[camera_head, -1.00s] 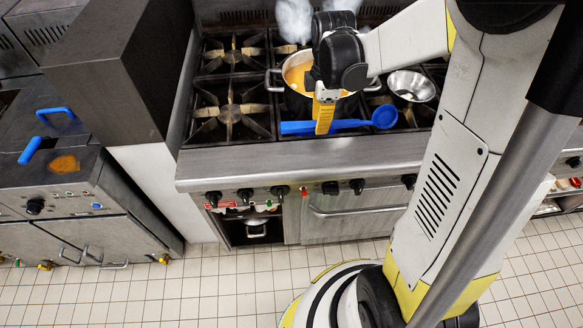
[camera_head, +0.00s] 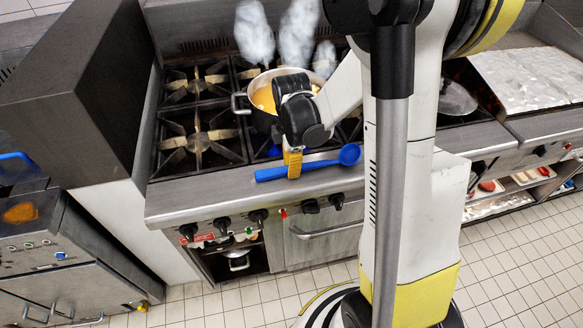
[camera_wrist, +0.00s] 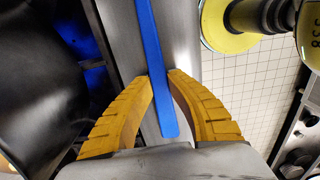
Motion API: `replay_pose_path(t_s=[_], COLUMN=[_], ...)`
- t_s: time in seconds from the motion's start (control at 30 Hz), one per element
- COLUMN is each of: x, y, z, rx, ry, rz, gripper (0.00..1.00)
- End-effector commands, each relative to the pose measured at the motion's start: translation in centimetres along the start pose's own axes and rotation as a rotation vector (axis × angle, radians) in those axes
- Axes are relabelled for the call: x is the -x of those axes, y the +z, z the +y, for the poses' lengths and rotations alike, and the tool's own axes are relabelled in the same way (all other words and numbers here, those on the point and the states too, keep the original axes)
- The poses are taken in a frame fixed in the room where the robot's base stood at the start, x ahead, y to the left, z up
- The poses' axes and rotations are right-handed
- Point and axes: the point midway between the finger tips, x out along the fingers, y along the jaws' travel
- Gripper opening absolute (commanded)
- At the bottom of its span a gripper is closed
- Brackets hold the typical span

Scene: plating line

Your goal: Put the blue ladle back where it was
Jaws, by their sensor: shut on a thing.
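The blue ladle (camera_head: 325,163) is in my gripper (camera_head: 292,165), above the steel front ledge of the stove. Its bowl points right and its handle end points left in the head view. In the wrist view the blue handle (camera_wrist: 153,60) runs between the two yellow fingers of my gripper (camera_wrist: 160,78), which close on it from both sides. The ladle bowl is out of the wrist view. I cannot tell the exact gap between the ladle and the ledge.
A steaming pot (camera_head: 262,95) of orange soup stands on a burner behind my gripper. Empty burners (camera_head: 197,138) lie to its left. A pan (camera_head: 457,98) sits at the right. The steel front ledge (camera_head: 200,198) is bare on the left. A fryer-like unit (camera_head: 60,255) stands at lower left.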

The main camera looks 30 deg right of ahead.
Motion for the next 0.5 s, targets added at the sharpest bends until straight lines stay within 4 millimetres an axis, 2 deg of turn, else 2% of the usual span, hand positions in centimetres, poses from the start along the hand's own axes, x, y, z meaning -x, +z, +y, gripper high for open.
replay_pose_path(t_s=[0.13,0.17,0.2,0.23,0.5], x=[-0.39,-0.40,-0.31,-0.29,-0.23], y=[0.00,0.00,0.00,0.00,0.00], z=[0.00,0.01,0.01,0.01,0.01], rx=[0.000,0.000,0.000,0.000,0.000], ry=[0.000,0.000,0.000,0.000,0.000], rz=[0.000,0.000,0.000,0.000,0.000], gripper=[0.00,0.22,0.34,0.37,0.37])
